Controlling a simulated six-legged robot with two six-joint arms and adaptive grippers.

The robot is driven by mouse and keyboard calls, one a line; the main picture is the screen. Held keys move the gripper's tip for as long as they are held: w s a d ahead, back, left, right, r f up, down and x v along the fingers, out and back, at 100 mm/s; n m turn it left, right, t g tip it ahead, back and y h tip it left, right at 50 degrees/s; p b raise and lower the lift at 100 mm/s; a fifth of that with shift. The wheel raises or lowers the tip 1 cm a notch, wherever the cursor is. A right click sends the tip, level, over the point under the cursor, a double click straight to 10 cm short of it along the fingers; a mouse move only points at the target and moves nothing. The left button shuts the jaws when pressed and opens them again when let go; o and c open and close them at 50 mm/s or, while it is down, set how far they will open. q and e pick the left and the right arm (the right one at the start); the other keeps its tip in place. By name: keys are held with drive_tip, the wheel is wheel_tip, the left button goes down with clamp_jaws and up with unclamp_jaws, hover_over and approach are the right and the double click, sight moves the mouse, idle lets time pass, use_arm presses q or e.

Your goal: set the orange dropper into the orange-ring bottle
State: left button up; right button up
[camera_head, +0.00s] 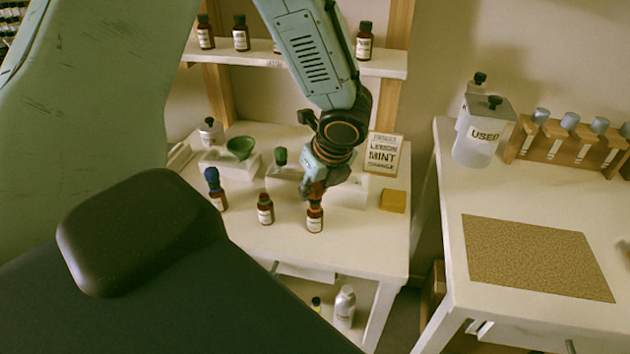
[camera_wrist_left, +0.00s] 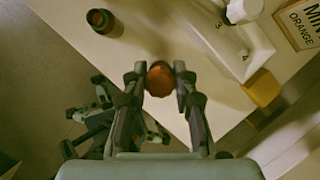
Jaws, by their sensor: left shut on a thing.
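My left gripper (camera_head: 314,190) points down over the right bottle (camera_head: 315,220) of the front row. It is shut on the orange dropper, whose round orange bulb (camera_wrist_left: 160,78) shows between the fingers in the left wrist view. The brown bottle with a white label stands upright directly beneath. Its ring is hard to make out, and the bulb hides it in the wrist view. I cannot tell how deep the dropper sits in the neck.
The middle bottle (camera_head: 265,211) stands open to the left, its green ring (camera_wrist_left: 97,17) visible from above. A blue dropper (camera_head: 213,179) tops the left bottle. A green dropper (camera_head: 280,157) stands behind. A sign (camera_head: 383,154) and yellow block (camera_head: 393,201) are at right.

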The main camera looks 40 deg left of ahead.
use_arm(q)
drive_tip(key=shift+f, duration=0.4)
drive_tip(key=o, duration=0.7)
wheel_tip(320, 180, up, 7)
drive_tip(key=p, duration=0.6)
drive_tip(key=shift+r+p, duration=0.1)
drive_tip(key=shift+p, duration=0.25)
idle(0.4)
